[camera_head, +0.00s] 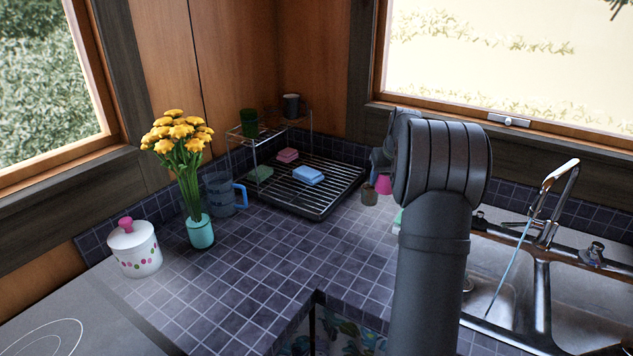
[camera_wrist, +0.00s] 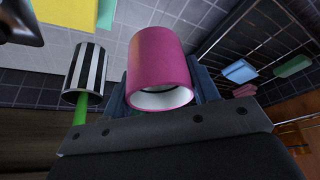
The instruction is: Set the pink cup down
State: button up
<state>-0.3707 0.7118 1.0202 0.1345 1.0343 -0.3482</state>
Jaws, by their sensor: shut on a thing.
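The pink cup (camera_head: 383,186) shows in the head view just left of my arm, near the back of the tiled counter. In the wrist view the pink cup (camera_wrist: 158,58) fills the middle, with its white inside showing at the end towards the camera. My gripper (camera_wrist: 160,88) is shut on it, with blue-grey fingers on both sides. In the head view my gripper (camera_head: 379,160) is partly hidden behind my arm. I cannot tell whether the cup touches the counter.
A black-and-white striped cup (camera_wrist: 86,74) shows in the wrist view. A dish rack (camera_head: 322,205) stands left, the sink (camera_head: 500,270) right. Tiled counter (camera_head: 265,255) in front is clear.

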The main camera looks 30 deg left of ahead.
jog(key=s+a+r+n+g+y, duration=0.15)
jog(key=a+n, duration=0.45)
jog(key=a, duration=0.6)
send_near(309, 197)
jog(key=shift+w+a+r, duration=0.1)
jog(key=shift+w+a, duration=0.4)
jog(key=shift+w, duration=0.25)
jog(key=shift+s+a+f, duration=0.1)
jog(key=shift+a+f, duration=0.15)
jog(key=shift+a, duration=0.15)
jog(key=shift+f, duration=1.95)
jog(key=shift+f, duration=0.1)
jog(key=o, duration=1)
jog(key=shift+o, duration=0.2)
jog(key=v, duration=1.2)
jog(key=shift+w, duration=0.2)
